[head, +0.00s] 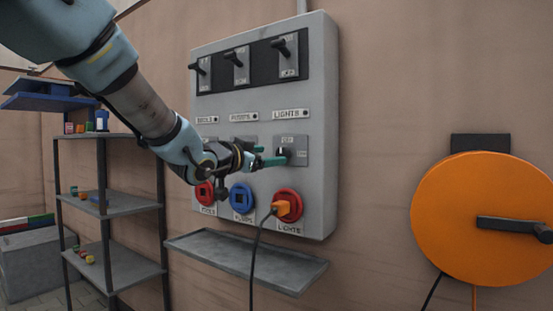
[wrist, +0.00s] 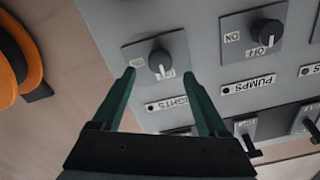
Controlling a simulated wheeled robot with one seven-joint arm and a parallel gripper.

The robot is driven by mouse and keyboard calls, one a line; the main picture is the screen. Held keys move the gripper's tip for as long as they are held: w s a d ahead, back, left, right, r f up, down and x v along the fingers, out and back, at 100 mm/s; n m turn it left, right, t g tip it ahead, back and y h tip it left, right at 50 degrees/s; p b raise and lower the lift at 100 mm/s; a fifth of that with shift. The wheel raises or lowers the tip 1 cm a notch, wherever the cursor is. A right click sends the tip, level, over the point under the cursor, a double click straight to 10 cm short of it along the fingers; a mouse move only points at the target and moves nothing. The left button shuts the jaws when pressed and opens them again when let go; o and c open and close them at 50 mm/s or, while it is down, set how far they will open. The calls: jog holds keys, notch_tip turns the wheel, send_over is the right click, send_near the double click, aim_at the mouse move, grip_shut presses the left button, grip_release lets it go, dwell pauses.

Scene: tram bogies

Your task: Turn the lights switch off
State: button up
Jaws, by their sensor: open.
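The lights switch is a dark round knob (wrist: 160,62) on a small grey plate (head: 303,151), on the right of the grey wall panel. In the wrist view its white mark points down the picture; an ON label sits to its left, and a label below is too small to read surely. The LIGHTS nameplate (head: 291,114) is above the switch in the head view and partly behind a finger in the wrist view. My gripper (wrist: 159,76) is open and empty, its green fingers either side of the knob in the picture. Contact cannot be told. The fingertips (head: 275,161) partly hide the switch in the head view.
The pumps knob (wrist: 267,33) is beside the lights switch. Black levers (head: 281,46) line the panel's top. Below are sockets, with an orange plug (head: 281,209) in the red lights one, and a shelf (head: 245,262). An orange reel (head: 470,215) hangs at the right.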

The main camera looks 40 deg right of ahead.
jog(key=v, duration=0.5)
jog(key=shift+d, duration=0.1)
dwell(0.3)
